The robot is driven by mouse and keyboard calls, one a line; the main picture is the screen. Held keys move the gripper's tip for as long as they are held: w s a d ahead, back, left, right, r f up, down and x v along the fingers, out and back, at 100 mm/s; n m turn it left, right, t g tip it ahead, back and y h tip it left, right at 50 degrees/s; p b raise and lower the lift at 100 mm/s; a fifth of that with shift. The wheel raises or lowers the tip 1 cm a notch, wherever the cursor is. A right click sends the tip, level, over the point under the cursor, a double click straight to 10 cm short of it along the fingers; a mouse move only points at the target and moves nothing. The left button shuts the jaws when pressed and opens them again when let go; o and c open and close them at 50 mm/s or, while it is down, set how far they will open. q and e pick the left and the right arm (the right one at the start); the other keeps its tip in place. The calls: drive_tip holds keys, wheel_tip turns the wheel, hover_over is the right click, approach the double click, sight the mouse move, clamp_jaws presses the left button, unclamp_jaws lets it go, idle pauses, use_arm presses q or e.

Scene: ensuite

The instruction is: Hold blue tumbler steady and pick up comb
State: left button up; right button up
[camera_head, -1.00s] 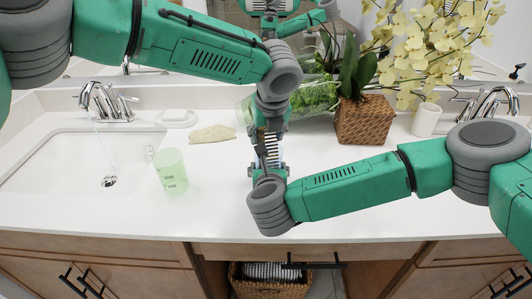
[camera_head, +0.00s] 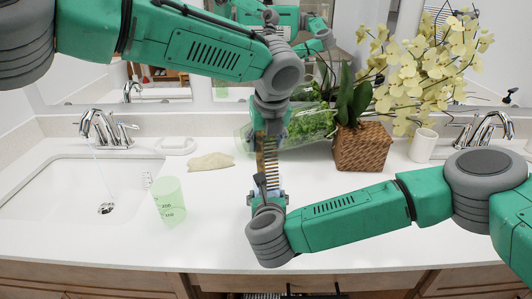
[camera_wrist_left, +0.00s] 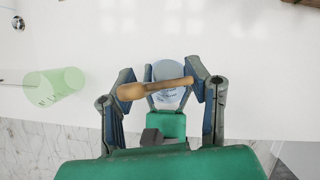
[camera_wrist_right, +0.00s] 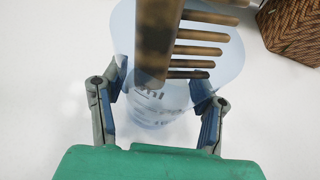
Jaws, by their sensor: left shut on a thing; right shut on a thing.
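The brown comb (camera_head: 262,165) hangs upright with its teeth sideways, below my left gripper (camera_head: 270,128), which is shut on its upper end. The left wrist view shows the comb (camera_wrist_left: 135,91) end-on between the fingers. The clear blue tumbler (camera_wrist_right: 165,115) stands on the counter between the fingers of my right gripper (camera_wrist_right: 158,105), which is shut on it. The tumbler (camera_wrist_left: 167,70) shows under the comb in the left wrist view. In the right wrist view the comb (camera_wrist_right: 154,40) is over the tumbler's mouth. I cannot tell whether its lower end is still inside.
A green translucent tumbler (camera_head: 168,199) stands to the left, near the sink (camera_head: 60,190) with running water. A woven planter (camera_head: 361,148) and white cup (camera_head: 423,146) stand at the back right.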

use_arm(q)
drive_tip(key=shift+r, duration=1.95)
use_arm(e)
drive_tip(key=o, duration=1.4)
drive_tip(key=shift+c, duration=0.2)
